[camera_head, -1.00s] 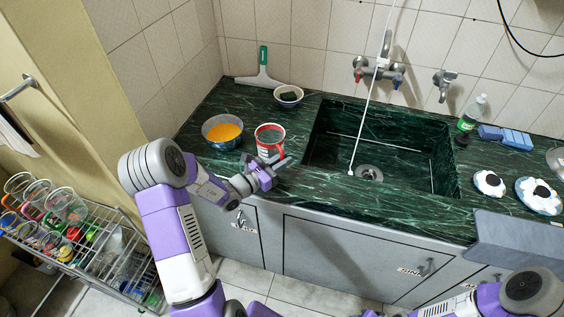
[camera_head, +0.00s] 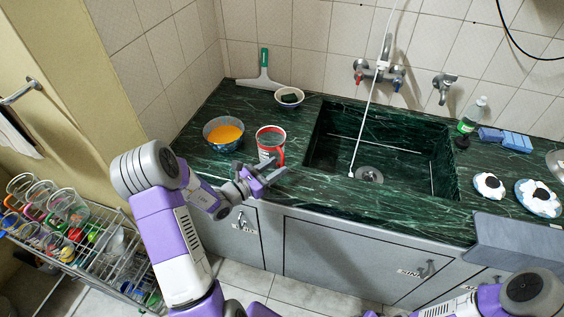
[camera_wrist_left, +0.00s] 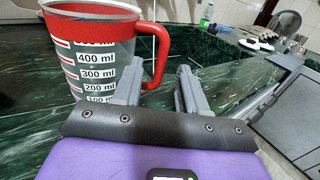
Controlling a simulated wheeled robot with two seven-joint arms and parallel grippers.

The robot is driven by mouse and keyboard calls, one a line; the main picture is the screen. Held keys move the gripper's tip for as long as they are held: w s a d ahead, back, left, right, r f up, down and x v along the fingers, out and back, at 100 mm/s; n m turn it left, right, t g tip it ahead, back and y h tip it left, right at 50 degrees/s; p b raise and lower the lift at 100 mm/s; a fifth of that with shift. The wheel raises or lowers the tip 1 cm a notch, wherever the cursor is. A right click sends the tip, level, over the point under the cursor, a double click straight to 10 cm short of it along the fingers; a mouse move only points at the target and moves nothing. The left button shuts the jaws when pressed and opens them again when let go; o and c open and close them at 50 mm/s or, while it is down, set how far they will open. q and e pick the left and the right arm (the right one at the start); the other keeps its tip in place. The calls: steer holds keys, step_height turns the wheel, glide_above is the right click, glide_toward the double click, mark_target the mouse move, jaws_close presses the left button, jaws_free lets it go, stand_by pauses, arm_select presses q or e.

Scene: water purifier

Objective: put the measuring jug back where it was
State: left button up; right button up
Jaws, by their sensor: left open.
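The measuring jug (camera_head: 270,145) stands upright on the green marble counter (camera_head: 310,187), left of the sink. It is clear with a red rim and red handle. In the left wrist view the jug (camera_wrist_left: 92,60) shows white millilitre labels, and its handle is on the right side. My left gripper (camera_head: 271,174) is open and empty at the counter's front edge, just in front of the jug. My right gripper is not in view; only part of the right arm shows at the lower right.
A bowl of orange contents (camera_head: 224,134) is left of the jug. A small bowl (camera_head: 289,97) and a squeegee (camera_head: 262,75) are behind. The sink (camera_head: 400,150) lies right of the jug. A rack of cups (camera_head: 75,235) stands at the lower left.

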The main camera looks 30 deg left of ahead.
arm_select(q)
steer(key=p+v, duration=0.1)
steer(key=v, duration=0.8)
steer(key=s+d+f+m+g+h, duration=0.2)
steer(key=d+f+m+g+h, duration=0.15)
steer(key=d, duration=0.35)
steer(key=s+d+f+m+g+h, duration=0.2)
steer(key=d+f+m+g, duration=0.1)
steer(key=d+f+g, duration=0.3)
steer(key=s+d+f+m+g+y, duration=0.7)
steer(key=s+d+f+m+g, duration=0.25)
steer(key=s+f+m, duration=0.5)
steer(key=w+d+m+t, duration=0.2)
steer(key=w+m, duration=0.3)
steer(key=m, duration=0.3)
steer(key=shift+d+f+t, duration=0.3)
steer(key=shift+d, duration=0.5)
